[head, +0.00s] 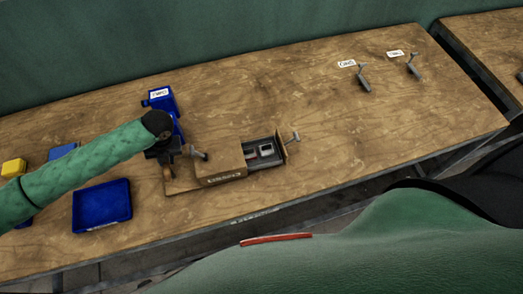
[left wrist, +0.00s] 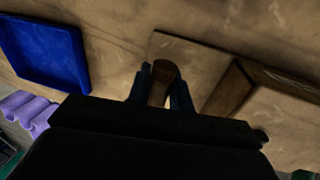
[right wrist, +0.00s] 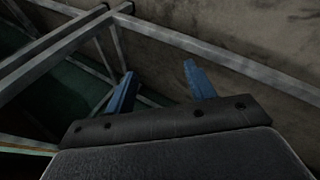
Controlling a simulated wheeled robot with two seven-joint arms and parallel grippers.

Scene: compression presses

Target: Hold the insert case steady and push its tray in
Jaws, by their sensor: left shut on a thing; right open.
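The insert case (head: 222,160) is a brown wooden box with a label on its front side, on a base board (head: 182,186) on the bench. Its dark grey tray (head: 268,160) sticks out of the right end, with small light pieces inside. The tray has a wooden end plate and a grey T-shaped handle (head: 292,138). My left gripper (head: 165,155) is at the base's left end, shut on an upright brown wooden post (left wrist: 162,72). My right gripper (right wrist: 158,88) is open and empty, outside the head view; in its wrist view it is near the bench's metal frame.
A blue tray (head: 102,206) lies front left of the case. Two grey handled tools (head: 364,80) lie at the back right with white labels. The bench right of the case is clear.

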